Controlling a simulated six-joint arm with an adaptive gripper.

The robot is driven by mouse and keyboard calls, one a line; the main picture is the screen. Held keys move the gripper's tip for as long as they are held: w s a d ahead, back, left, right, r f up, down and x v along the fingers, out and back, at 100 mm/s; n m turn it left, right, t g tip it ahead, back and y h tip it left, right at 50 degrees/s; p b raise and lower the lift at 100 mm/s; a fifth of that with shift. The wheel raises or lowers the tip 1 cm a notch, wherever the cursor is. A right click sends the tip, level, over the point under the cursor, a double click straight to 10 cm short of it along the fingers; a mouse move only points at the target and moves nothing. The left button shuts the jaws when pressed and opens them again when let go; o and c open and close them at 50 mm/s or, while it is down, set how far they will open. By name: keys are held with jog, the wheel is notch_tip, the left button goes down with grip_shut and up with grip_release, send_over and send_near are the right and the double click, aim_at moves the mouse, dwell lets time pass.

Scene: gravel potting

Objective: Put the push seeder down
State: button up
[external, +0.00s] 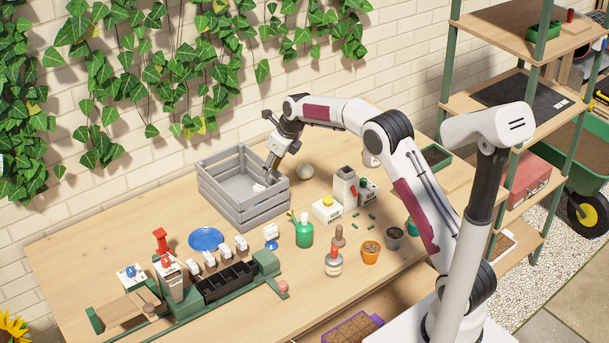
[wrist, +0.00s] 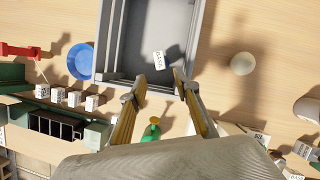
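My gripper (external: 271,164) reaches down over the front right part of the grey slatted crate (external: 222,203). In the wrist view its two fingers (wrist: 153,86) are spread wide, with nothing held between them. A small white tag with dark print (wrist: 158,60) lies on the crate floor (wrist: 135,45), beyond the fingertips; it also shows in the external view (external: 258,188). I cannot tell for certain which thing is the push seeder; none is in my gripper.
A blue dish (external: 206,239), a row of small white labelled blocks, and a green-framed black tray (external: 228,281) stand left. A round pale ball (external: 305,171) lies beside the crate.

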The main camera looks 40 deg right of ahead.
dwell(0.3)
jog(key=s+d+r+n+t+h, duration=0.1)
jog(key=s+r+n, duration=0.75)
jog(key=s, duration=0.35)
jog(key=s+d+r+n, duration=0.2)
jog(key=s+r+n, duration=0.65)
jog(key=s, duration=0.35)
jog(key=s+d+f+n, duration=0.1)
jog(key=s+f+n, duration=0.1)
jog(key=s+n, duration=0.5)
jog(key=s+d+f+n, duration=0.1)
jog(key=s+n, duration=0.6)
jog(key=s, duration=1.2)
jog(key=shift+f+n+t+h, duration=0.3)
jog(key=shift+f+h, duration=0.1)
jog(key=shift+f, duration=0.05)
jog(key=shift+d, duration=0.1)
